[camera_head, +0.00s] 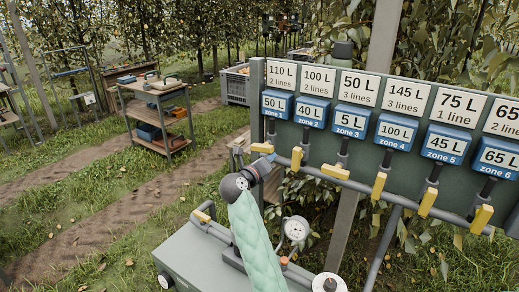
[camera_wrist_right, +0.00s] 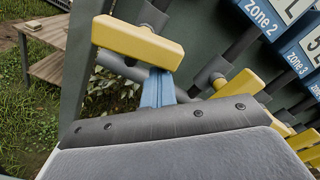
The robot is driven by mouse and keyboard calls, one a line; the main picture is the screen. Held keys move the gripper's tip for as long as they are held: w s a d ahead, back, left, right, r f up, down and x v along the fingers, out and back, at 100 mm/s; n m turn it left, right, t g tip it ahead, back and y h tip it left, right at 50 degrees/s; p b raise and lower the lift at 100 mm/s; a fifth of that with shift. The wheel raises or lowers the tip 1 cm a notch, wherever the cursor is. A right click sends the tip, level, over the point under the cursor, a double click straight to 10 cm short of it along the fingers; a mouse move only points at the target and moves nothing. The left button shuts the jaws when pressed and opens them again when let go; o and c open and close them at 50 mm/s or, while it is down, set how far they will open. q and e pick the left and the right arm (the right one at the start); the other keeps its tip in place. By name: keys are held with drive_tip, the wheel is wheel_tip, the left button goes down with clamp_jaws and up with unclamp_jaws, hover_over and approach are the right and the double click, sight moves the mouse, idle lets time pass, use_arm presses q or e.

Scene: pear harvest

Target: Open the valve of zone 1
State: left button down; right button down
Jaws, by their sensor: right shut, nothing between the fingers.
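The zone 1 valve has a yellow bar handle (camera_head: 262,148) under the blue "50 L zone 1" plate (camera_head: 277,105). The handle lies roughly sideways, along the pipe. In the right wrist view the same handle (camera_wrist_right: 138,42) is large, at the upper left. My right gripper (camera_head: 267,159) is shut and empty, its tips just below the handle. In the right wrist view its blue fingers (camera_wrist_right: 158,88) are together and reach up to the handle's lower edge; I cannot tell whether they touch it. The zone 2 handle (camera_head: 297,158) stands upright to the right. My left gripper is not in view.
More yellow handles continue right, zone 3 (camera_head: 335,171) lying sideways, zone 4 (camera_head: 379,185) upright. Below stands a grey-green cabinet (camera_head: 195,258) with a pressure gauge (camera_head: 296,229). A tool cart (camera_head: 158,110) and grey crate (camera_head: 235,86) stand behind, beyond open grass.

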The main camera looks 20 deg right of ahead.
sight(270, 148)
drive_tip(key=shift+s+d+r, duration=0.1)
drive_tip(key=shift+r, duration=0.1)
drive_tip(key=shift+s+d+r+p, duration=0.1)
drive_tip(key=shift+s+r+p, duration=0.1)
drive_tip(key=shift+r+p, duration=0.45)
drive_tip(key=shift+r, duration=0.15)
drive_tip(key=shift+r+p, duration=0.4)
drive_tip(key=shift+r, duration=0.3)
drive_tip(key=shift+w+r+p, duration=0.25)
drive_tip(key=shift+r+p, duration=0.15)
drive_tip(key=shift+r, duration=0.15)
drive_tip(key=shift+a+r, duration=0.1)
drive_tip(key=shift+a, duration=0.1)
drive_tip(key=shift+w, duration=0.1)
